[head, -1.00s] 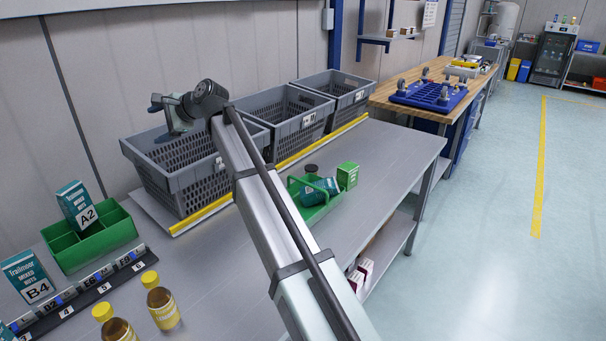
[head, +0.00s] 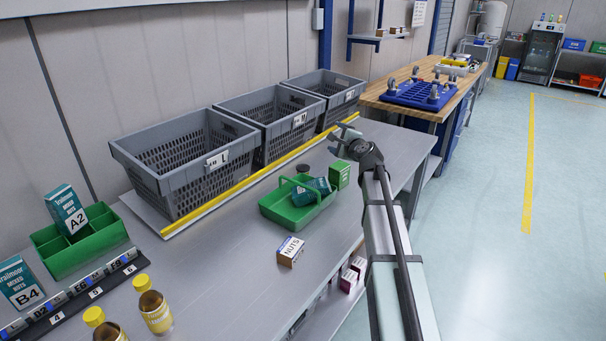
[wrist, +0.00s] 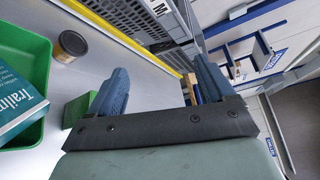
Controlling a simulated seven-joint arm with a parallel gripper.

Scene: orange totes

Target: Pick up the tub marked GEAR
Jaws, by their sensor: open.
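I cannot read GEAR on anything in view. A green carrying tub with a handle (head: 268,211) stands on the grey bench and holds a teal box (head: 321,185). Its side facing me shows no readable mark. It also shows at the left of the wrist view (wrist: 40,75), with the teal box lying in it. My gripper (head: 345,138) is open and empty, above the bench to the right of the tub. In the wrist view its two blue fingers (wrist: 158,82) stand apart with nothing between them.
Grey crates L (head: 185,185), M (head: 285,135) and a third (head: 340,100) stand behind a yellow strip (head: 240,185). A green box (head: 340,175) and a dark-lidded jar (head: 303,168) are by the tub.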

